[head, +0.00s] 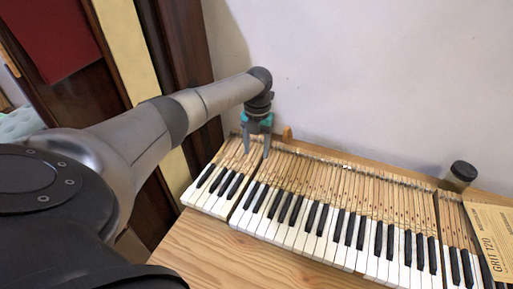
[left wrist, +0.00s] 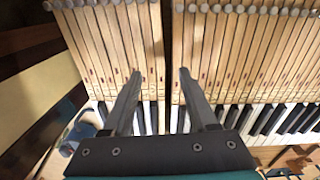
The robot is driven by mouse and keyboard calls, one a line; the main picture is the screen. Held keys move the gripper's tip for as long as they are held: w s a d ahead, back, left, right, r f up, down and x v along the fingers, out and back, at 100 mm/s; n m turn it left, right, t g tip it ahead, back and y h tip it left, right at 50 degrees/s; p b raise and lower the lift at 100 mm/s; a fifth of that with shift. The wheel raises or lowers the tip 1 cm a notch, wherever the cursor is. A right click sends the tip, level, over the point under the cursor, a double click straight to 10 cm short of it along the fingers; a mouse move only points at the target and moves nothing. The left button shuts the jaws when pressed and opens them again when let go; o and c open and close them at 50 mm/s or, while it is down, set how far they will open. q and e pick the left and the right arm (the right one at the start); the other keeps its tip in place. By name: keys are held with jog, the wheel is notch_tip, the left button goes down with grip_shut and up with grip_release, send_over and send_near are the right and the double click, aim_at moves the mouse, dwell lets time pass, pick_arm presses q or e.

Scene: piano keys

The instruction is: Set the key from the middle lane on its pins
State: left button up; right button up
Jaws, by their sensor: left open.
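A piano keyboard (head: 330,215) with white and black fronts and bare wooden key shanks lies on a wooden bench. My left gripper (head: 256,155) is open and empty, pointing down over the rear shanks near the left end. In the left wrist view, its fingertips (left wrist: 160,74) stand apart on either side of a dark narrow gap (left wrist: 166,50) between two groups of wooden keys (left wrist: 118,45). I cannot tell whether the fingertips touch the keys. No loose key or separate lane can be made out. My right gripper is not in view.
A yellow "GRIT 120" sheet (head: 490,238) covers part of the right end. A dark-lidded jar (head: 460,176) and a small wooden block (head: 287,133) stand behind the keys by the wall. The bench front (head: 215,255) is bare at the left.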

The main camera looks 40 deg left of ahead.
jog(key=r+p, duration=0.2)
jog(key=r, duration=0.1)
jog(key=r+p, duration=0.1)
jog(key=p, duration=0.1)
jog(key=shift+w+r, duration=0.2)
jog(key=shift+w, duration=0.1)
dwell(1.0)
